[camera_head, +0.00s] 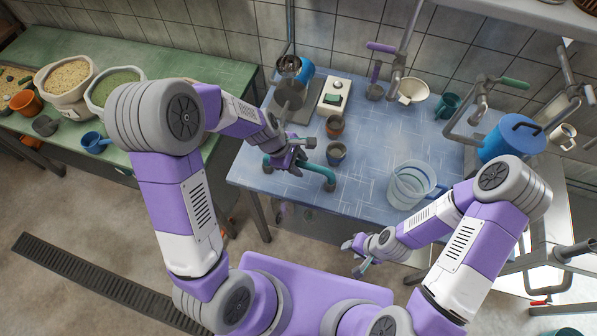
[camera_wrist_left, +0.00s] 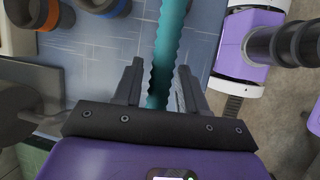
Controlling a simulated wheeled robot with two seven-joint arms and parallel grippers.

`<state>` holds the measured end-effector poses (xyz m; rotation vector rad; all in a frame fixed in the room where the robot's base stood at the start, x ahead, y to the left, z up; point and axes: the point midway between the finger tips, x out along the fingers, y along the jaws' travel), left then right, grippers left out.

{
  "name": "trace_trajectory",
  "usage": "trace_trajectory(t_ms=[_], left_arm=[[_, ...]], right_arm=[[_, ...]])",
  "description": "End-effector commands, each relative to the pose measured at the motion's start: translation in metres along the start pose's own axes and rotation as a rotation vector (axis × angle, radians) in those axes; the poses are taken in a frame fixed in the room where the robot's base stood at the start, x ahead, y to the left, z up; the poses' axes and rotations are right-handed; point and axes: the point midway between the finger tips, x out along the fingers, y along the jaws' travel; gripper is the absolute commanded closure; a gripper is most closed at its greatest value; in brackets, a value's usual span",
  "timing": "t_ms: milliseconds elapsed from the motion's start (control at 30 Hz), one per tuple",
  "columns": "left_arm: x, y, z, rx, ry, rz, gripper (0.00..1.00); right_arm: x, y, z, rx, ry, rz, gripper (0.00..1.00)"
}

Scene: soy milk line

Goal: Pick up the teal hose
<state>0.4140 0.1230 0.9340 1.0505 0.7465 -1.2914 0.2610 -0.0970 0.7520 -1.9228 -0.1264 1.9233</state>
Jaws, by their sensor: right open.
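The teal hose (camera_head: 319,171) is a ribbed tube arching at the front of the blue table (camera_head: 262,180), its one end bent down near the front edge. In the left wrist view the hose (camera_wrist_left: 172,40) runs down the middle, between the two fingers. My left gripper (camera_head: 298,154) is over the hose. In the wrist view its fingers (camera_wrist_left: 160,75) are spread on either side of the hose, with a gap visible at each side. Part of the hose is hidden behind the gripper. My right gripper (camera_head: 354,256) is open and empty in front of the table.
Two small cups, one rust (camera_head: 334,129) and one dark blue-rimmed (camera_head: 336,153), stand close beside the hose. A white box with a green button (camera_head: 334,98) is behind them. A clear bucket (camera_head: 409,187) stands to the right. A blue pot (camera_head: 508,141) is further right.

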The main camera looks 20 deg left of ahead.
Motion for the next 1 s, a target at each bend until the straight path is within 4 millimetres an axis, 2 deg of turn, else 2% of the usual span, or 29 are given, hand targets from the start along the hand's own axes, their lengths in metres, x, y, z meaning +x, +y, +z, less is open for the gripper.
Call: trace_trajectory(t_ms=[33,200,267,733,867,1000], left_arm=[[0.0,0.0,0.0,0.0,0.0,0.0,0.67],[0.0,0.0,0.0,0.0,0.0,0.0,0.93],[0.0,0.0,0.0,0.0,0.0,0.0,1.0],[-0.004,0.001,0.002,0.002,0.0,0.002,1.0],[-0.022,0.006,0.01,0.005,0.0,0.004,1.0],[-0.05,0.012,0.021,0.006,0.0,0.005,1.0]], right_arm=[[0.0,0.0,0.0,0.0,0.0,0.0,0.57],[0.0,0.0,0.0,0.0,0.0,0.0,0.57],[0.0,0.0,0.0,0.0,0.0,0.0,0.57],[-0.002,-0.001,0.0,0.0,0.0,0.0,0.57],[-0.01,-0.004,0.0,0.0,0.0,0.0,0.57],[-0.022,-0.008,0.001,0.0,0.0,0.0,0.57]])
